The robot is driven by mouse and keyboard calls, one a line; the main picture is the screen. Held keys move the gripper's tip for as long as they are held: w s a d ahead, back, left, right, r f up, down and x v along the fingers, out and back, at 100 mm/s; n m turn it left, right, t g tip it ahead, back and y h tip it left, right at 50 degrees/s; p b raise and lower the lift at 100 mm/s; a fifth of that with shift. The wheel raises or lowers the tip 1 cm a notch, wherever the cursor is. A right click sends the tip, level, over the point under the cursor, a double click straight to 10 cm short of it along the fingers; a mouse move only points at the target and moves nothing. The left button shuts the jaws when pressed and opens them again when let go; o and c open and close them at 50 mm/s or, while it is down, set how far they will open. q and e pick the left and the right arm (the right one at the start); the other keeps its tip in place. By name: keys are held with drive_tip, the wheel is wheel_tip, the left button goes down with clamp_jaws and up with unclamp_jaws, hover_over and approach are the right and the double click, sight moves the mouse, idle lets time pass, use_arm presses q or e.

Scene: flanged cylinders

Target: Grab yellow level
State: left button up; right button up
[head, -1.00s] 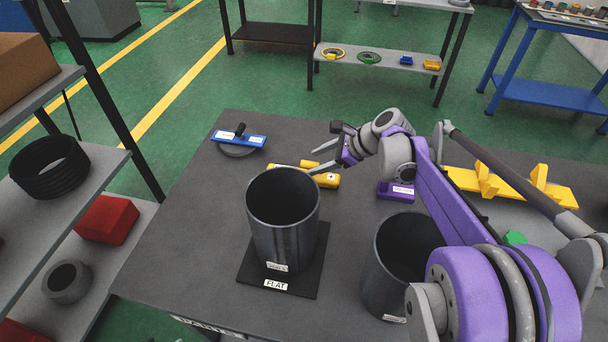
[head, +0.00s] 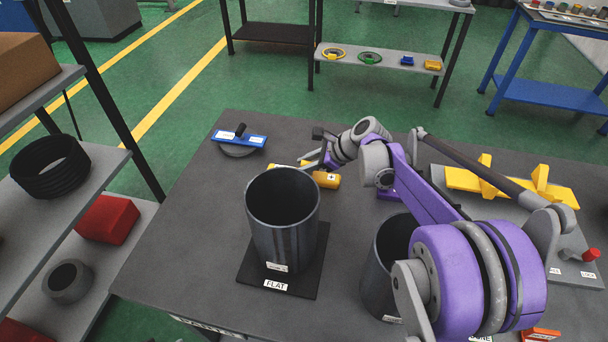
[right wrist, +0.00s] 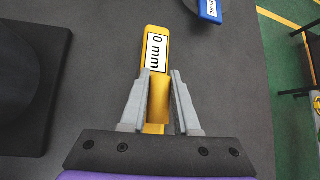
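The yellow level (head: 327,181) lies on the dark table behind the tall grey cylinder (head: 283,215), which hides part of it. In the right wrist view the level (right wrist: 156,52) shows a white "0 mm" label and runs between my fingers. My left gripper is not in view.
A blue level-like tool on a round grey base (head: 239,140) stands at the back left. The tall cylinder stands on a black plate marked "FLAT" (head: 306,275). A second cylinder (head: 378,285) is partly behind my right arm. Yellow V-shaped blocks (head: 510,185) lie at the right.

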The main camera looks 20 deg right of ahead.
sight(304, 161)
clamp_jaws()
idle(1.1)
wheel_tip(304, 161, up, 10)
drive_tip(key=shift+r+p, duration=0.1)
drive_tip(key=shift+p, duration=0.35)
